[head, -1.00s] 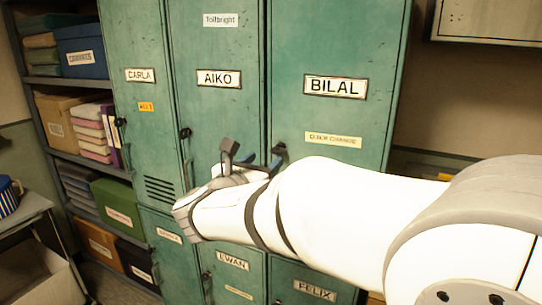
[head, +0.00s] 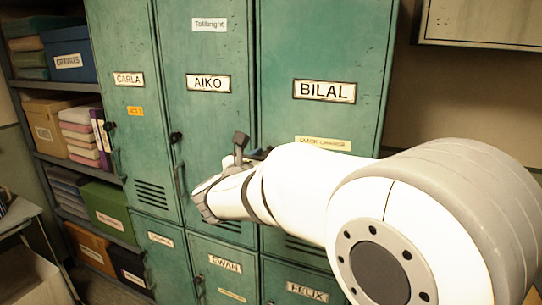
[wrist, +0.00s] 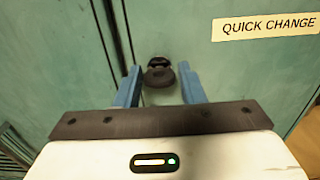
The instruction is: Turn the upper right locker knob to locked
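The upper right locker (head: 325,50) is green and labelled BILAL. Its dark knob (wrist: 159,76) shows in the wrist view, on the door close to its left edge, below and left of the QUICK CHANGE label. My gripper (wrist: 160,68) is open, its two blue fingers pointing at the door. The knob appears between the fingertips with a gap on each side. I cannot tell how deep it sits between them, nor read a lock mark. In the head view my white arm hides the knob and most of the gripper (head: 256,153).
The AIKO locker (head: 215,120) and CARLA locker (head: 128,60) stand to the left with their own dark knobs. Lower lockers EWAN (head: 225,285) and FELIX (head: 305,275) are below. A shelf with boxes (head: 68,60) is at the far left. A wall cabinet (head: 480,25) hangs upper right.

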